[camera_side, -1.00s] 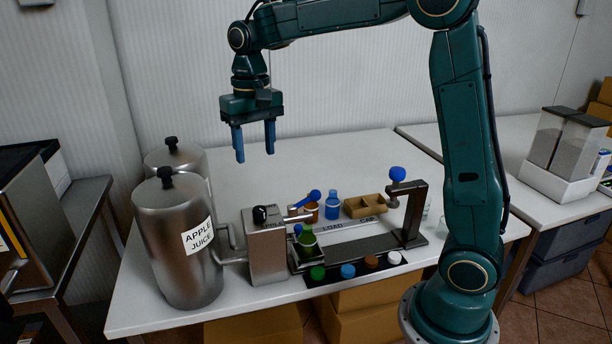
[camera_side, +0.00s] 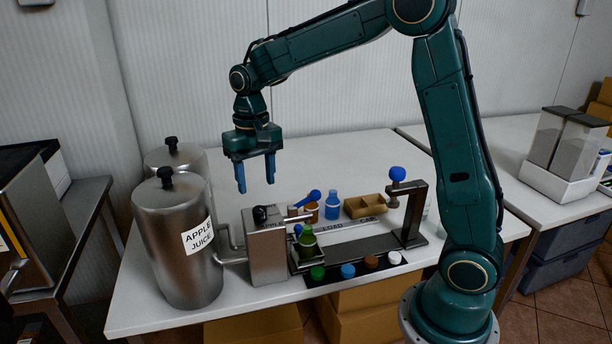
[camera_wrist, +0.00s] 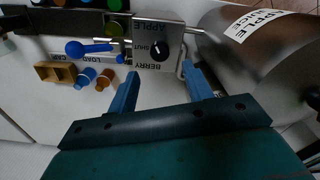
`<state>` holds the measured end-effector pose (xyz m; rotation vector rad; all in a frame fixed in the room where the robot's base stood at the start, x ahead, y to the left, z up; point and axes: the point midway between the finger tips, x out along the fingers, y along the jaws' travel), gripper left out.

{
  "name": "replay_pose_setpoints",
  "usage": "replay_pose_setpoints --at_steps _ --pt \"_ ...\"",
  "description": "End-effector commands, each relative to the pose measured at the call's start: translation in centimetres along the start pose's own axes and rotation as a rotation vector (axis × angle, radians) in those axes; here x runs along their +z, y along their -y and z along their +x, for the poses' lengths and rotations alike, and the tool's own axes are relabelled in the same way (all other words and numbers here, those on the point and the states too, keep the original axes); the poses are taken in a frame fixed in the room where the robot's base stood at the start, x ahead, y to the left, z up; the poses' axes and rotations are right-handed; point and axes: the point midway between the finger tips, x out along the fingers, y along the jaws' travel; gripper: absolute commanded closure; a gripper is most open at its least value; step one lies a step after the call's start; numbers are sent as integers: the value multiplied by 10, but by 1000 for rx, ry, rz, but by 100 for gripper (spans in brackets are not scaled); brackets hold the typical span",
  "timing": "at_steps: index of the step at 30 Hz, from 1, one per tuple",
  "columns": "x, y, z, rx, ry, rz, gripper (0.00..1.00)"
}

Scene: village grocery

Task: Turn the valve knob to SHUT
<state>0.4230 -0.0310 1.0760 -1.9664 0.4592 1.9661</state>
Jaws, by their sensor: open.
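The valve knob (camera_side: 260,214) is small and black, on top of a steel valve box (camera_side: 266,255) beside the apple juice tank. The wrist view shows the knob (camera_wrist: 157,48) with a pale pointer mark, among the labels APPLE, SHUT and BERRY; I cannot tell for sure which label it points to. My gripper (camera_side: 256,188) hangs fingers down above the valve box, apart from the knob. Its two blue fingers are open and empty. In the wrist view the gripper (camera_wrist: 159,79) is on the BERRY side of the knob.
A steel tank (camera_side: 180,265) labelled APPLE JUICE stands left of the box, another behind it. A blue-handled lever (camera_side: 308,197) is close on the right. A green bottle (camera_side: 307,240) stands on the rail, with several caps in front. The white table behind is clear.

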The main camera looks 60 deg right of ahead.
Motion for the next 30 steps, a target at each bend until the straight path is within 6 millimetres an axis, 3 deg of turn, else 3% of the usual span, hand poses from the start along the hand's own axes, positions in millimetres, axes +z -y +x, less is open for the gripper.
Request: replay_pose_setpoints --at_steps 12,27,30 --pt "0 0 57 1 2 0 50" --pt "0 0 69 0 0 0 50" --pt "0 0 69 0 0 0 67"
